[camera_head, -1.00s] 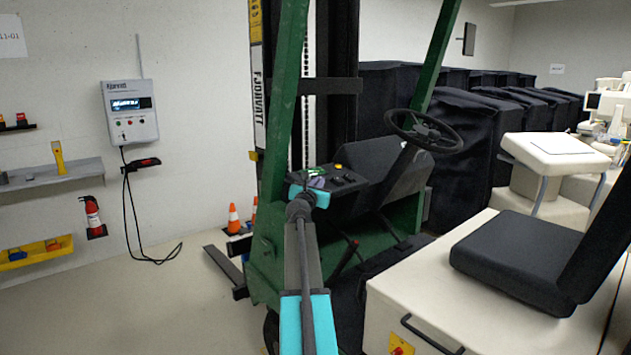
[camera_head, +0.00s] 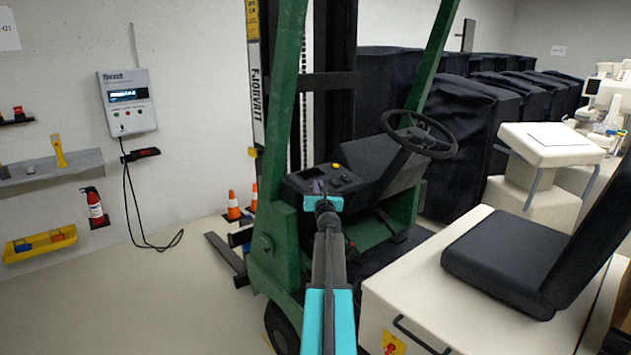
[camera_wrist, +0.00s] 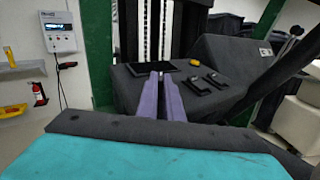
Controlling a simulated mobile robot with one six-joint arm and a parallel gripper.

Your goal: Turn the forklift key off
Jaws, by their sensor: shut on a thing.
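The green forklift (camera_head: 290,110) stands ahead with its black dashboard (camera_head: 363,183), which also shows in the wrist view (camera_wrist: 215,97). My gripper (camera_head: 318,186) reaches the dashboard's left part. In the wrist view its two purple fingers (camera_wrist: 161,80) point away from me and come close together at the tips, over the panel by a dark flat screen (camera_wrist: 180,66). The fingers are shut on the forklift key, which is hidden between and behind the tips. I cannot tell which way the key is turned.
A yellow button (camera_head: 337,166) and black levers (camera_wrist: 208,82) sit right of the fingers. The steering wheel (camera_head: 419,135) and a black seat (camera_head: 505,260) are to the right. A charger box (camera_head: 128,102) hangs on the left wall.

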